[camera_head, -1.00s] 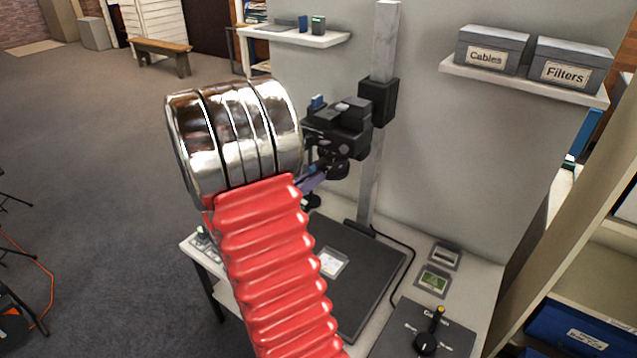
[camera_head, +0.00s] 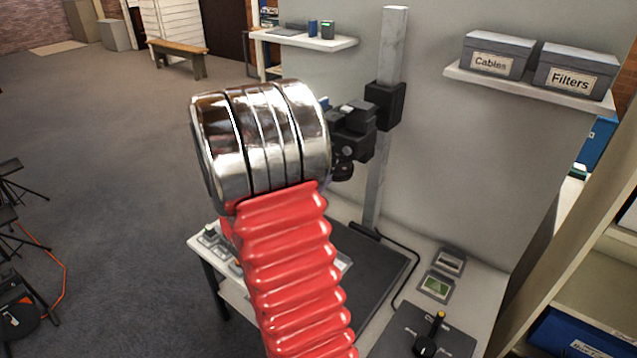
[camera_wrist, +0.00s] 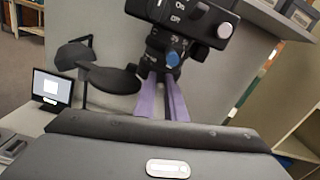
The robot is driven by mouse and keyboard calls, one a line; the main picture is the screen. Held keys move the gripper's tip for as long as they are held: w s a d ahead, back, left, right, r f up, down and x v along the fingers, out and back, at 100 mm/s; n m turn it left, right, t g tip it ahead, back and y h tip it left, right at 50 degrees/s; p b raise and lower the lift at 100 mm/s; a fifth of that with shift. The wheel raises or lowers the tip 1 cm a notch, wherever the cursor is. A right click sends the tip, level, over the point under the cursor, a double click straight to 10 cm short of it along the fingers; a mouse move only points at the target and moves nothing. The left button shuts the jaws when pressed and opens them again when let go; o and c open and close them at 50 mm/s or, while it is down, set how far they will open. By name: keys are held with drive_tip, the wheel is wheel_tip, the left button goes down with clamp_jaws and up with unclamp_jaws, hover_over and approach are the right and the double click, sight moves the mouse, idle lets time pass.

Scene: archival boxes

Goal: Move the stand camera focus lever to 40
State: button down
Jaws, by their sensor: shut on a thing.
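The black stand camera (camera_head: 352,130) is fixed to a grey upright column in the head view; my arm covers its left part. In the wrist view the camera body (camera_wrist: 222,28) fills the top, with white ON and OFF markings and dials. Below it is the dark lens barrel (camera_wrist: 158,48) with small pale marks, too small to read. My gripper (camera_wrist: 163,76) shows as two purple fingers closed together at the lens, right by a blue round knob (camera_wrist: 172,58). The fingers are shut on a small part there, apparently the focus lever, mostly hidden between them. My arm hides the fingers in the head view.
The copy stand's dark baseboard (camera_head: 385,262) lies below the camera, with a control panel (camera_head: 425,335) at the front right. Wall shelves hold a Cables box (camera_head: 497,54) and a Filters box (camera_head: 573,68). A small lit screen (camera_wrist: 52,87) stands left in the wrist view.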

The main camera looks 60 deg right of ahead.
drive_tip(key=c, duration=1.8)
unclamp_jaws()
drive_tip(key=a, duration=0.9)
drive_tip(key=w+a, duration=0.1)
drive_tip(key=a, duration=0.3)
drive_tip(key=shift+a, duration=0.35)
